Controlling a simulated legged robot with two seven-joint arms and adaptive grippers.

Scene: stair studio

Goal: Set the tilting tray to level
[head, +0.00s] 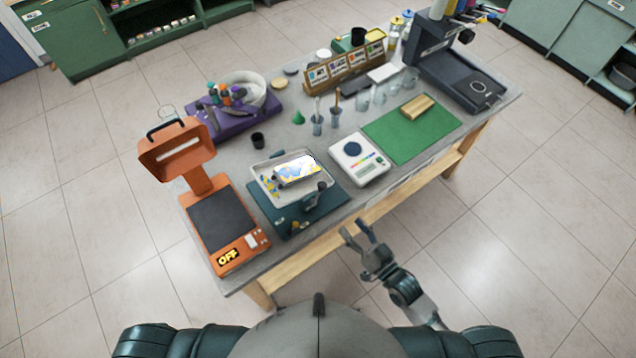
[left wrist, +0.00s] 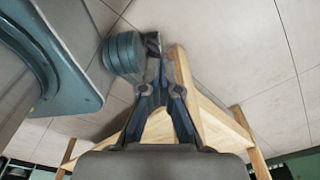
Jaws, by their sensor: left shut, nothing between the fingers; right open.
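The tilting tray (head: 256,178) is a pale, shallow tray above a dark teal base (head: 271,224) near the front edge of the workbench. A white, yellow and blue box (head: 299,169) lies in it. A dark handle (head: 311,201) stands at the base's front right. The tray looks tilted, but its exact angle is hard to tell. My right gripper (head: 351,227) is open and empty, in front of the bench edge and right of the tray, apart from it. My left gripper (left wrist: 159,82) shows only in the left wrist view, shut and empty, away from the tray.
An orange press-like device (head: 183,150) marked OFF stands left of the tray. A white scale (head: 376,173) and a green mat (head: 398,145) lie to its right. Cups, a rack and a dark machine (head: 455,76) stand farther back. The floor in front is clear.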

